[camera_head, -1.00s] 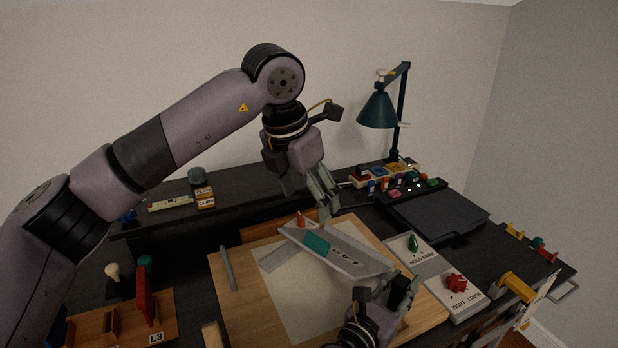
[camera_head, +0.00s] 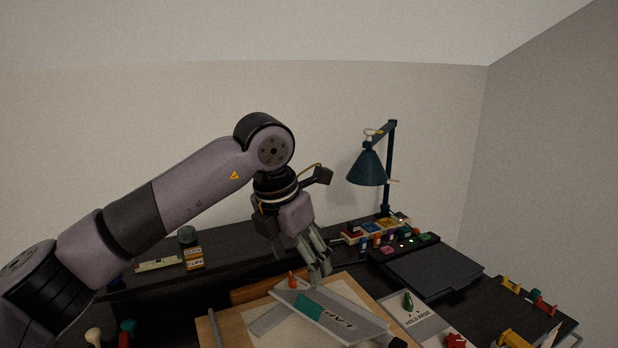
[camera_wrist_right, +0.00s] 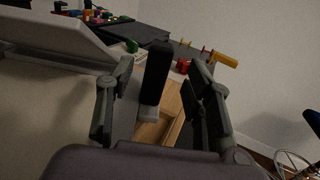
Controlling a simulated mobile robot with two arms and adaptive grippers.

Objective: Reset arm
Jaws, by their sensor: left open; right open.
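My left gripper (camera_head: 319,264) hangs from the left arm in the head view, fingers pointing down, just above the far end of the grey tilted board (camera_head: 345,326). It is open with nothing seen in it; I cannot tell whether the fingertips touch the board. My right gripper (camera_wrist_right: 161,72) shows in the right wrist view with its two fingers spread apart. A dark upright bar (camera_wrist_right: 155,75) shows between them; I cannot tell whether it is within the grasp. In the head view the right gripper is almost wholly below the bottom edge.
A dark lamp (camera_head: 367,168) stands at the back right near coloured blocks. A dark flat pad (camera_head: 432,268) lies right. The wall behind the raised arm is bare.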

